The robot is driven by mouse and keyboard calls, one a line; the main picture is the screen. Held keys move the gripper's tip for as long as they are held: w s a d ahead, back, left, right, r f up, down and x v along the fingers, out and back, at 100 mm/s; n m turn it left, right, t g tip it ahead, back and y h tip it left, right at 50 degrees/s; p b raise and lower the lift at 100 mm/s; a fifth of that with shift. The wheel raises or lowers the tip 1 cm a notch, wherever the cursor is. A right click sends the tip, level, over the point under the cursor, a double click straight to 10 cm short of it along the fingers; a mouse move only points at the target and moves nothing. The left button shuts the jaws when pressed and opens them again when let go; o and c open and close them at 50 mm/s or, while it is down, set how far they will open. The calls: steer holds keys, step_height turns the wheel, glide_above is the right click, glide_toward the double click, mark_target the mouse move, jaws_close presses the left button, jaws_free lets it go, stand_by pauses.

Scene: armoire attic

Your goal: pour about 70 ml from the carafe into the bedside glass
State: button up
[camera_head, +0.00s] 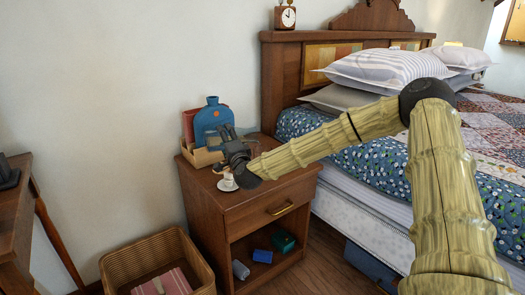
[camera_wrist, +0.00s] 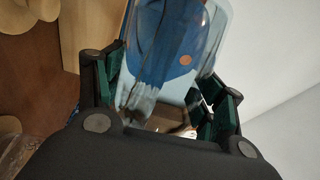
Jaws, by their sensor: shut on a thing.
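My gripper (camera_head: 234,150) is above the nightstand and shut on the clear, bluish glass carafe (camera_head: 229,132). In the wrist view the fingers of my gripper (camera_wrist: 163,92) stand on both sides of the carafe (camera_wrist: 212,40), and a blue thing shows through its glass. My gripper hides part of the carafe in the head view. I cannot tell the liquid level or see a stream. I cannot make out the bedside glass for certain in either view.
The nightstand (camera_head: 262,195) holds a wooden organizer (camera_head: 203,158), a blue bottle-shaped thing (camera_head: 208,117) and a white cup (camera_head: 228,179) on a saucer, close below my gripper. The bed (camera_head: 345,160) stands right. A wicker basket (camera_head: 150,255) is on the floor.

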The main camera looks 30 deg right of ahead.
steer(key=shift+r, duration=0.2)
stand_by(0.6)
steer(key=shift+a+f+n+p, duration=0.1)
steer(key=shift+f+n+p, duration=0.15)
steer(key=shift+n+p, duration=0.25)
steer(key=shift+w+a+f+n+g+p, duration=0.15)
steer(key=shift+a+n+g+p, duration=0.25)
steer(key=shift+n+p, duration=0.5)
steer(key=shift+w+p, duration=0.1)
steer(key=shift+p, duration=0.75)
steer(key=shift+d+f+n, duration=0.1)
steer(key=shift+f+n, duration=0.15)
steer(key=shift+n, duration=0.05)
steer(key=shift+n+g+p, duration=0.3)
steer(key=shift+n+p, duration=0.1)
steer(key=shift+p, duration=0.3)
steer(key=shift+d+f, duration=0.1)
